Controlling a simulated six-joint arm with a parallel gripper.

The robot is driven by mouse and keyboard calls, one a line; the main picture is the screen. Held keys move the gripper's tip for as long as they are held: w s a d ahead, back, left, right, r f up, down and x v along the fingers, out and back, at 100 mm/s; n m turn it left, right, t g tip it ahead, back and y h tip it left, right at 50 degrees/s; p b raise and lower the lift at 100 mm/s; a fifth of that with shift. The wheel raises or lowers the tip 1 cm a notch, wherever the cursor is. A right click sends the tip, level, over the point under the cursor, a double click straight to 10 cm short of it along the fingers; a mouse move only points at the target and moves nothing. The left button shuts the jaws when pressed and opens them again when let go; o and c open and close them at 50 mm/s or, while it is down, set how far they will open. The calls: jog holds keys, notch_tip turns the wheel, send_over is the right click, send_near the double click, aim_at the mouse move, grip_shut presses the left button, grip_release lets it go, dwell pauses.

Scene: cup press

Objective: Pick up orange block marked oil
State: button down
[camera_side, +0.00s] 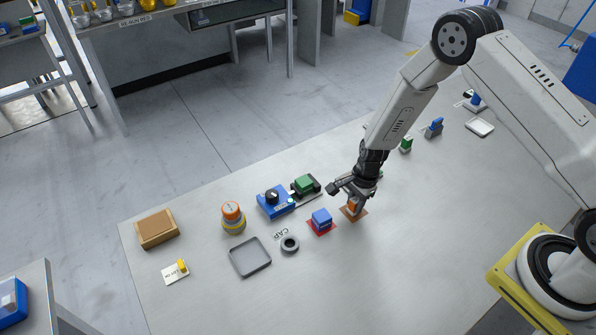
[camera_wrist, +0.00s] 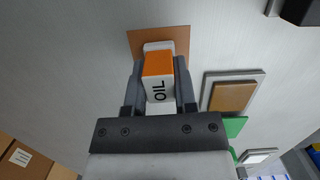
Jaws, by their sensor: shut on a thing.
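The orange block marked OIL (camera_wrist: 158,66) has an orange upper part and a white face with black letters. It sits between the fingers of my gripper (camera_wrist: 160,85), which are shut on it from both sides. In the side view the orange block (camera_side: 351,207) shows under my gripper (camera_side: 354,198), partly hidden by the fingers. A flat brown-orange mat (camera_side: 359,213) lies beneath it. I cannot tell whether the block touches the mat.
A blue block (camera_side: 321,217) stands on a red mat just left of my gripper. Behind it are a green block (camera_side: 305,184) and a blue device (camera_side: 275,202). A black ring (camera_side: 290,244) and grey tray (camera_side: 249,257) lie further left. The table's front right is clear.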

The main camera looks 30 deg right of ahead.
jog(key=shift+r, duration=0.15)
jog(key=shift+r, duration=0.95)
jog(key=s+r, duration=1)
jog(key=s, duration=0.4)
jog(key=shift+d+r, duration=0.25)
jog(key=shift+r, duration=0.1)
jog(key=c, duration=1.2)
grip_release()
jog(key=shift+c, duration=0.2)
grip_shut()
